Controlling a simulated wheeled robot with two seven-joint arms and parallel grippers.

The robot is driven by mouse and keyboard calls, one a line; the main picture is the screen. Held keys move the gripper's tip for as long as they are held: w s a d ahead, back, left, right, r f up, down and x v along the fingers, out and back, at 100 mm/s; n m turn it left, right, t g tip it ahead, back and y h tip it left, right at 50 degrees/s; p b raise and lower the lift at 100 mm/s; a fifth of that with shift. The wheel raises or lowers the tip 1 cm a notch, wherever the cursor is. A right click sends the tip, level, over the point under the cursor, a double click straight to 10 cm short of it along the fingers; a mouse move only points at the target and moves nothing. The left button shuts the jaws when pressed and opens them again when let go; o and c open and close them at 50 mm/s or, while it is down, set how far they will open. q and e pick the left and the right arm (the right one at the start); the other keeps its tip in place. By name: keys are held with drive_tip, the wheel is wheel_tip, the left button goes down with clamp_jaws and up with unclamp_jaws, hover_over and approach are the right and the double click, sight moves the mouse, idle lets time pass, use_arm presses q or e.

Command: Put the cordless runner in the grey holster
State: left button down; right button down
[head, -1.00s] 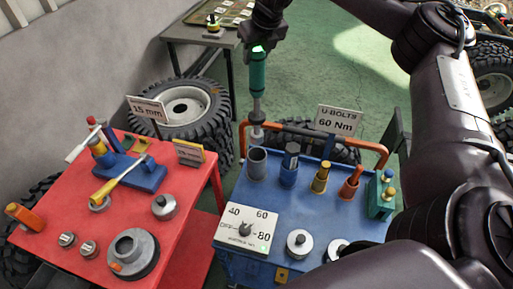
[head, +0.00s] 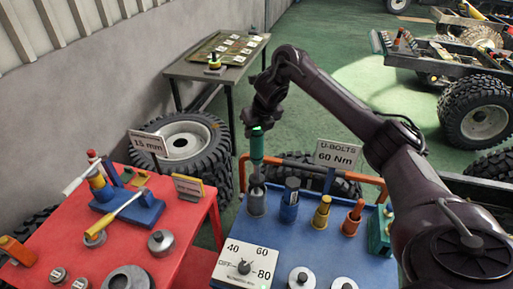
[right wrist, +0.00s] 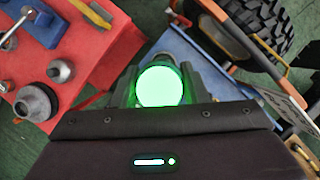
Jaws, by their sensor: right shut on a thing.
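The cordless runner (head: 257,147) is a green upright tool with a grey lower end. My right gripper (head: 262,124) is shut on its upper part, and a bright green light shows between the fingers in the right wrist view (right wrist: 160,86). The grey holster (head: 256,204) is a round cup at the back left corner of the blue cart. The runner stands over it with its lower end at or inside the cup's mouth; how deep it sits I cannot tell. My left gripper is out of view.
On the blue cart (head: 232,272), blue (head: 288,212), yellow (head: 320,221) and red (head: 350,226) holders stand in a row right of the grey one. An orange rail (head: 375,182) runs behind. A red table (head: 190,222) stands left, with a gap between.

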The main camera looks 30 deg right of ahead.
sight(256, 145)
drive_tip(key=shift+f+p, duration=0.3)
drive_tip(key=shift+f, duration=0.4)
drive_tip(key=shift+w+d+f, duration=0.1)
drive_tip(key=shift+w+f, duration=0.05)
drive_tip(key=shift+f, duration=0.45)
wheel_tip(256, 145, down, 3)
drive_tip(key=shift+r+p, duration=0.15)
drive_tip(key=shift+p, duration=0.5)
drive_tip(key=shift+f, duration=0.5)
drive_tip(key=c, duration=0.8)
unclamp_jaws()
drive_tip(key=shift+s, duration=0.2)
drive_tip(key=shift+c, duration=0.2)
